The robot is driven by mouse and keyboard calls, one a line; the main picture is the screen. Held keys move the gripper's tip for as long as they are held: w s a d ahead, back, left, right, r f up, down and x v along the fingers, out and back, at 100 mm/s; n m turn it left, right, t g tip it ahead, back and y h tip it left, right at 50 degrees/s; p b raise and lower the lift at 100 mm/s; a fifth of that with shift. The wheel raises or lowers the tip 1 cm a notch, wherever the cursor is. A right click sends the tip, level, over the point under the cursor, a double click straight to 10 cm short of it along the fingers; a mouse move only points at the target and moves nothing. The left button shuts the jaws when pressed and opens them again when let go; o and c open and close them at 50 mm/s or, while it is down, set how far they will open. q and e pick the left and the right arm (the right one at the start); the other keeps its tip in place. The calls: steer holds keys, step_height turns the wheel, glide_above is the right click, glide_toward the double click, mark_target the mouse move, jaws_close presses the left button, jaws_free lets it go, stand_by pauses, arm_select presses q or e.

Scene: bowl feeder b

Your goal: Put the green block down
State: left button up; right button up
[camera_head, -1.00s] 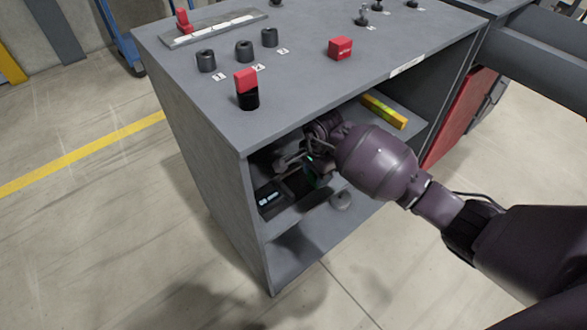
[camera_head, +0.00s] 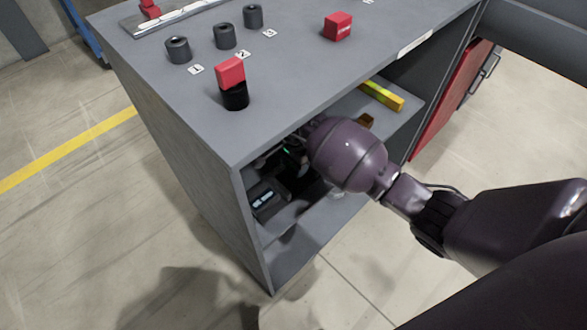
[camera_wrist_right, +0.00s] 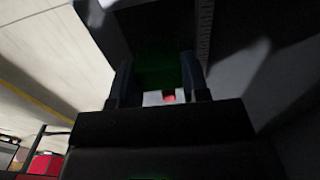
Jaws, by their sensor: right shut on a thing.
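My right gripper (camera_head: 288,156) is inside the open shelf of the grey cabinet, mostly hidden by shadow and my wrist. In the right wrist view my right gripper (camera_wrist_right: 158,82) has its two fingers on either side of a very dark green block (camera_wrist_right: 158,66), which it holds. The head view shows only a faint green glint there, so I cannot tell whether the block touches the shelf (camera_head: 296,214). My left gripper is not in view.
A dark box (camera_head: 264,200) with a pale label sits left of my gripper. A yellow bar (camera_head: 382,95) and a small brown block (camera_head: 366,121) lie on the shelf to the right. The cabinet top (camera_head: 285,85) carries a red block (camera_head: 338,26) and several black cylinders.

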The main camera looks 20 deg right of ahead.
step_height(320, 180, down, 3)
steer(key=shift+s+a+f+b, duration=0.1)
steer(key=shift+s+b, duration=0.05)
steer(key=shift+b, duration=0.3)
steer(key=shift+f, duration=0.15)
steer(key=shift+r, duration=0.25)
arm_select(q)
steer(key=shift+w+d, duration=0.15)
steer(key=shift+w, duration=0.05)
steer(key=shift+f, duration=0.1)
arm_select(e)
steer(key=shift+f, duration=0.15)
steer(key=o, duration=1)
